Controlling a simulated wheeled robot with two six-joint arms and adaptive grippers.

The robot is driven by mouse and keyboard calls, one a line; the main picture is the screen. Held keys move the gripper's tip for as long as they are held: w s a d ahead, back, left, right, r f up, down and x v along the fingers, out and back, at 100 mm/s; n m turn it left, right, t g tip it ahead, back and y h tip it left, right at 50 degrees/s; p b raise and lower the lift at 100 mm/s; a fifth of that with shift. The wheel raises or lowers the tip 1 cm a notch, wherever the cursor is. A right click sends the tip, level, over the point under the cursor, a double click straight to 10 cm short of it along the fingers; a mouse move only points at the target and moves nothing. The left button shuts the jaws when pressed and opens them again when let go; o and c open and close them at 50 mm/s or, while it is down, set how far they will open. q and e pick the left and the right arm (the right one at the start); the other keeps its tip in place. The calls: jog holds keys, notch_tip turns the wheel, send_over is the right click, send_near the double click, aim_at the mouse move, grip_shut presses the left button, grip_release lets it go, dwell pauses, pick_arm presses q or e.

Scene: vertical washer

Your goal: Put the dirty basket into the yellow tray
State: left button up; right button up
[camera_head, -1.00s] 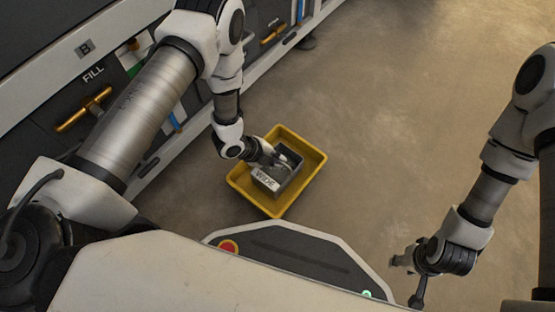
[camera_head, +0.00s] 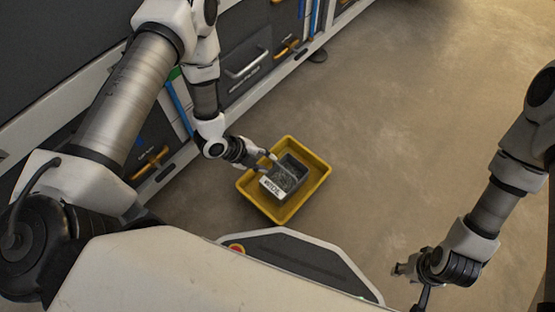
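The basket (camera_head: 291,175) is a small dark grey box with a white label on its front. It sits inside the yellow tray (camera_head: 257,200), which stands on the floor near the middle of the view. My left gripper (camera_head: 270,162) is at the basket's upper left edge, with its fingers spread apart. Whether a fingertip still touches the rim is too small to tell. My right gripper (camera_head: 402,270) hangs at the lower right, away from the tray, with nothing seen in it. Its finger opening is not clear from this angle.
A dark machine front with a silver handle (camera_head: 247,66), an orange handle (camera_head: 150,163) and blue parts runs along the left and top. The concrete floor (camera_head: 420,120) right of the tray is clear.

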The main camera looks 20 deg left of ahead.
pick_arm(q)
jog(key=s+a+r+n+g+y, duration=0.2)
jog(key=s+n, duration=0.6)
jog(key=n, duration=0.4)
jog(key=s+a+r+n+g+y, duration=0.1)
jog(key=s+a+n+y, duration=0.3)
jog(key=s+n, duration=0.5)
jog(key=n+g, duration=0.1)
jog(key=n, duration=0.2)
jog(key=shift+s+a+r, duration=0.25)
jog(key=shift+s+r, duration=0.05)
jog(key=shift+r, duration=0.1)
